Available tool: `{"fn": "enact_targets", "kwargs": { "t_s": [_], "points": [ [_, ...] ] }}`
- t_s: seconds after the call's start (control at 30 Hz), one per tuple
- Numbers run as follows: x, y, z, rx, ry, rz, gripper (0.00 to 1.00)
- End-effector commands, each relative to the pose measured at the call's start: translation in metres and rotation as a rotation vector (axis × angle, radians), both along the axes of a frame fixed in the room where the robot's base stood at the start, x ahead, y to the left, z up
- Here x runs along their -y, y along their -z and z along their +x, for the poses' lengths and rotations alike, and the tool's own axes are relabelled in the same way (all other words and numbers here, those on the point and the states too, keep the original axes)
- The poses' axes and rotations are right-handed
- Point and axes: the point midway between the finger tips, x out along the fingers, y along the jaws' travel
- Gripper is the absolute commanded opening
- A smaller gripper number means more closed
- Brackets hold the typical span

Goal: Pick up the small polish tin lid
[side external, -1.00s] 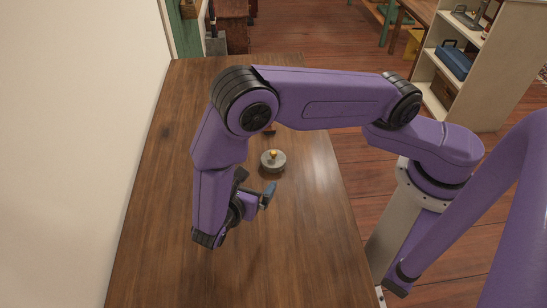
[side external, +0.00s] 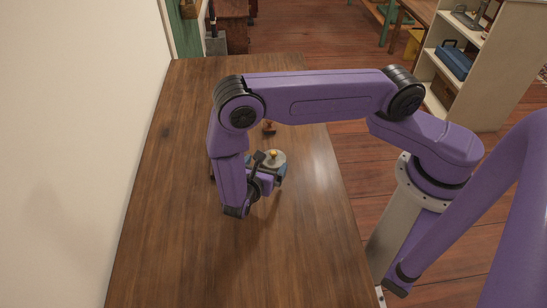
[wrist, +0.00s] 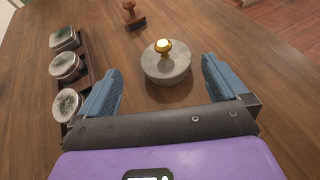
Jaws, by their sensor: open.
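The small polish tin lid appears to be the round grey piece (wrist: 166,68) with a brass-coloured knob on top, standing on the wooden table. It also shows in the side external view (side external: 275,156), partly hidden by my gripper. My gripper (wrist: 161,70) is open and empty, with its blue fingers wide apart. In the wrist view the grey piece lies between and slightly ahead of the fingertips, with a gap on both sides. Whether the lid and what is under it are separate pieces I cannot tell.
A brown wooden stamp (wrist: 133,17) stands beyond the grey piece. The table (side external: 185,130) is mostly clear; a wall runs along its left.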

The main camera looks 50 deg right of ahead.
Motion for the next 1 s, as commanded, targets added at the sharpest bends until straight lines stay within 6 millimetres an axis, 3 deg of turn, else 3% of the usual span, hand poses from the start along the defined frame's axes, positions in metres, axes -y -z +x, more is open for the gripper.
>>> {"fn": "enact_targets", "kwargs": {
  "t_s": [0.43,0.77,0.93,1.0],
  "points": [
    [0.043,0.02,0.01,-0.001,0.002,0.0,1.0],
    [0.048,0.023,0.013,0.001,-0.001,0.001,1.0],
    [0.048,0.023,0.013,0.001,-0.001,0.001,0.49],
    [0.048,0.022,0.013,0.001,-0.001,0.001,0.49]
  ]
}}
